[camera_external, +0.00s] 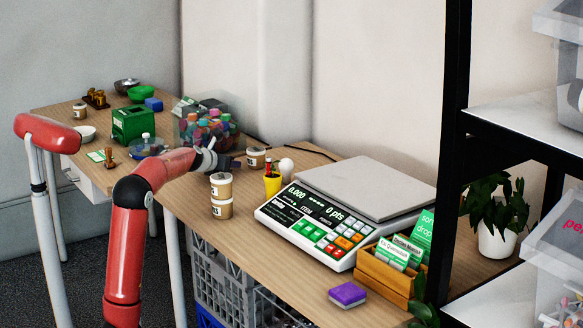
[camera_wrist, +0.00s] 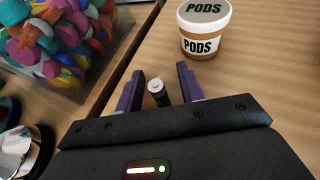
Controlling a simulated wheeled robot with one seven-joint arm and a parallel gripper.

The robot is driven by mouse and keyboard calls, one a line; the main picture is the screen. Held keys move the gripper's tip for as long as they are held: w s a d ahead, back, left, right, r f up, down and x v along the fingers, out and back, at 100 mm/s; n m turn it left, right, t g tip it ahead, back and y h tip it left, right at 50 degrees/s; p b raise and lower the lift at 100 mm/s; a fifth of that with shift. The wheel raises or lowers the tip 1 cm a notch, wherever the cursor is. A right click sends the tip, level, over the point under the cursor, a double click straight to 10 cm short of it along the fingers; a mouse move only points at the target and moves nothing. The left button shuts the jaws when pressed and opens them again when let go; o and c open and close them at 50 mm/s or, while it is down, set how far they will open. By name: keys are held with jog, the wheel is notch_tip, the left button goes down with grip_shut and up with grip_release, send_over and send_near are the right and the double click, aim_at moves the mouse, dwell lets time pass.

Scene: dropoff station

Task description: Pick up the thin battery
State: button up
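The thin battery (camera_wrist: 157,93) shows in the wrist view as a small dark cylinder with a light, silvery top end. It lies or stands between the two purple fingers of my gripper (camera_wrist: 159,90), with a visible gap on each side. My gripper is open around it. I cannot tell whether the battery touches the table. In the external view my gripper (camera_external: 232,162) is low over the table, between the bin of colourful pieces and the stacked tubs. The battery is not visible there.
A PODS tub (camera_wrist: 204,30) stands just beyond the fingers, to the right. A clear bin of colourful pieces (camera_external: 208,128) is on the left.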

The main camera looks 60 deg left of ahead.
grip_shut()
jog(key=shift+r, duration=0.15)
